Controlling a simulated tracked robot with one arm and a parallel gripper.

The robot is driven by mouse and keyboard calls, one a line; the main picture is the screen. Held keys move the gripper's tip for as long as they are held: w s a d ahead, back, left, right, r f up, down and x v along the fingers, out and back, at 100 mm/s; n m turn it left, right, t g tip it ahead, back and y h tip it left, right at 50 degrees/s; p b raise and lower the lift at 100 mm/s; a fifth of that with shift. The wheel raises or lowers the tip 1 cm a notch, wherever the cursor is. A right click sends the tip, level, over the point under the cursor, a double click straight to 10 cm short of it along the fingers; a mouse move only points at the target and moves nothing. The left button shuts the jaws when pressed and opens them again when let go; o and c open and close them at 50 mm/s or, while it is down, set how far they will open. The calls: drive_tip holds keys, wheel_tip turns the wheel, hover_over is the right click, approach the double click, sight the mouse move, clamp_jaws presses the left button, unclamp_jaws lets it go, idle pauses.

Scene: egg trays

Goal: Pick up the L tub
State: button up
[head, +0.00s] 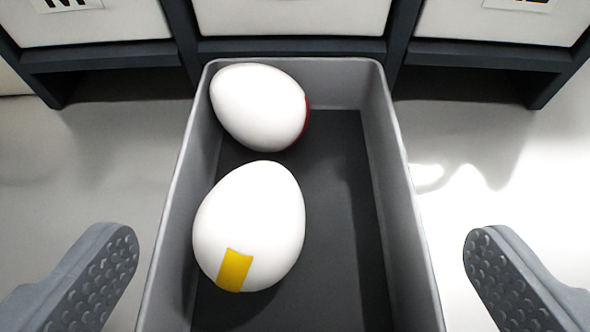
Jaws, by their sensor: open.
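A grey open tray (405,200) runs away from me in the middle of the view. Two white eggs lie in its left half: one egg (255,105) at the far end with a red patch on its right side, and a nearer egg (250,205) with a yellow patch. My gripper (300,250) is open, one finger on each side of the tray, apart from its walls. At the back stand white tubs in a dark rack; the left tub (110,22) has a label cut off by the top edge, as does the right tub (500,25). I cannot read an L on any.
A dark rack frame (290,46) with a middle white tub (290,18) stands just behind the tray's far end. The right half of the tray is empty. Pale floor (110,170) lies clear on both sides.

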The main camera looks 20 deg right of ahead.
sight(295, 143)
drive_tip(key=shift+x, duration=1)
drive_tip(key=shift+r+b+x, duration=0.15)
drive_tip(key=shift+b+x, duration=0.2)
drive_tip(key=shift+x, duration=0.6)
drive_tip(key=shift+r+b+x, duration=0.1)
drive_tip(key=shift+b+x, duration=0.2)
drive_tip(key=shift+x, duration=0.7)
drive_tip(key=shift+w, duration=0.15)
drive_tip(key=shift+a, duration=0.1)
drive_tip(key=c, duration=0.8)
